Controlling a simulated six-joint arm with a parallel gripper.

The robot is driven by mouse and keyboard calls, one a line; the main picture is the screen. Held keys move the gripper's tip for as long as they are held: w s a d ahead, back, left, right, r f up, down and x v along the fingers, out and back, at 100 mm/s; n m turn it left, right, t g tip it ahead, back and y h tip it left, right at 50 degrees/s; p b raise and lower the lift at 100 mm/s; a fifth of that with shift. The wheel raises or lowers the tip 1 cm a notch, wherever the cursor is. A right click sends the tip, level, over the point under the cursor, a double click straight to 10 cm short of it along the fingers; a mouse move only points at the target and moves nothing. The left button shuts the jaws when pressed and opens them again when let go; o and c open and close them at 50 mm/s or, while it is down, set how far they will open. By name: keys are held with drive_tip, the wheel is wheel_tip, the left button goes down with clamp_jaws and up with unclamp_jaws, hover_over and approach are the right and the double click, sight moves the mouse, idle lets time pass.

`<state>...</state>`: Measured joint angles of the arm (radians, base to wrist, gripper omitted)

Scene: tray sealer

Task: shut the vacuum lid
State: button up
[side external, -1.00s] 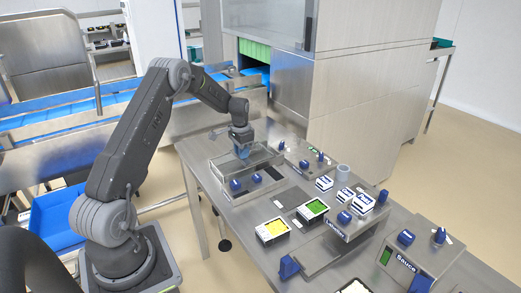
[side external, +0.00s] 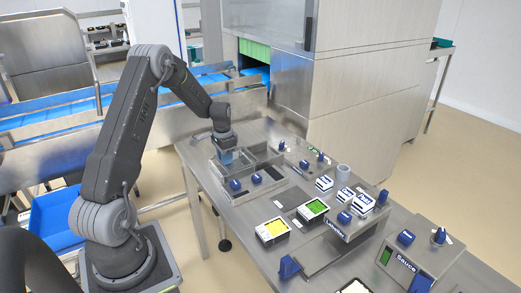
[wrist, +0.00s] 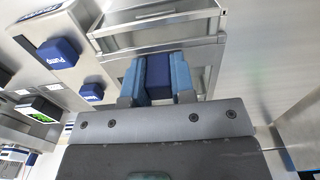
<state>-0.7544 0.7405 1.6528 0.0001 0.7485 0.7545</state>
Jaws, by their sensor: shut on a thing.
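The tray sealer (side external: 258,191) stands on the steel table, with blue knobs on its front. Its vacuum lid, with clear panes and a metal frame (side external: 243,172), lies low over the chamber; I cannot tell whether it is fully seated. My gripper (side external: 227,156) is over the lid's left part in the side view. In the wrist view, my gripper (wrist: 158,75) is shut on the dark blue lid handle (wrist: 158,80), which sits between its lighter blue fingertips. Part of the lid is hidden behind the fingers and hand.
A blue knob labelled Pump (wrist: 55,52) is left of the fingers in the wrist view. In the side view, a yellow tray (side external: 272,231), a green tray (side external: 313,209) and the Labeller station (side external: 338,226) stand to the right. A steel cabinet (side external: 350,95) rises behind.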

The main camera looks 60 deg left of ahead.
drive_tip(key=shift+s, duration=1)
drive_tip(key=o, duration=0.8)
drive_tip(key=shift+c, duration=0.2)
wheel_tip(320, 180, up, 7)
